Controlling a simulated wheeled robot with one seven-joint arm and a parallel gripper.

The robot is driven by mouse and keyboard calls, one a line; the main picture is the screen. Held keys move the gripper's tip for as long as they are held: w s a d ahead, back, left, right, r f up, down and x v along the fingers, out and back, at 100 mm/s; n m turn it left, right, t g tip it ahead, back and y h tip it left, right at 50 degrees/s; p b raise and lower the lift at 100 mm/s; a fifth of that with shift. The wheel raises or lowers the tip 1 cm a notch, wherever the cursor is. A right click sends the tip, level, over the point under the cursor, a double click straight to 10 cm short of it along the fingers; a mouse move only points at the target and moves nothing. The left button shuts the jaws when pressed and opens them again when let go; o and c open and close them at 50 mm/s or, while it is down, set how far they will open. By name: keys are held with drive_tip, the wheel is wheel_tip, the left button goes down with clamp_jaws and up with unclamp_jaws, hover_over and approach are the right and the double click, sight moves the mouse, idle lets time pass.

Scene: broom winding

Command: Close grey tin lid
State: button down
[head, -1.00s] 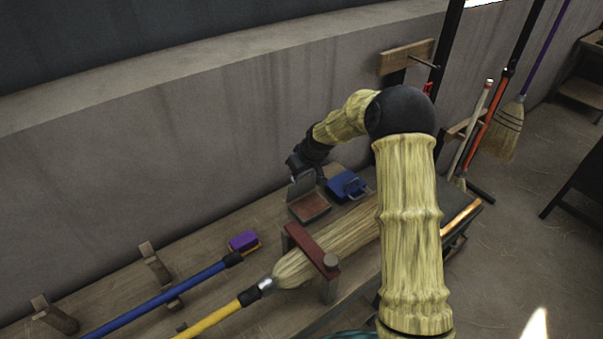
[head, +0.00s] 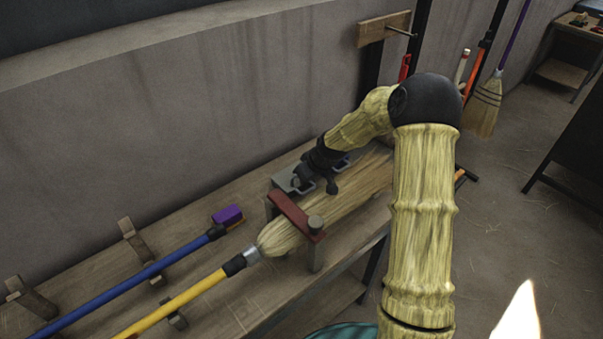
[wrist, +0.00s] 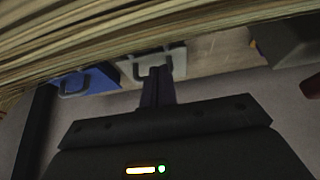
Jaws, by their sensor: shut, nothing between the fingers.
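The grey tin (head: 284,181) sits on the bench behind the dark red clamp bar, partly covered by my gripper in the head view. Its grey lid looks down over the tin, and no reddish inside shows; whether it is fully flush I cannot tell. In the wrist view the grey tin (wrist: 180,62) shows with its loop handle, right in front of my fingers. My gripper (wrist: 157,76) is shut and empty, its tips at the tin's handle side; contact is unclear. My gripper also shows in the head view (head: 322,186).
A blue tin (wrist: 98,80) with a handle stands beside the grey one. A straw broom head (head: 350,190) lies under the red clamp bar (head: 296,214), close to my gripper. A purple block (head: 228,214) and blue broom handle (head: 130,287) lie left on the bench.

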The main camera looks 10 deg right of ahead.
drive_tip(key=shift+s+d+f, duration=0.2)
drive_tip(key=shift+s+f, duration=0.1)
drive_tip(key=shift+f, duration=0.35)
drive_tip(key=shift+r, duration=0.1)
drive_tip(key=v, duration=1.7)
drive_tip(key=shift+s, duration=0.15)
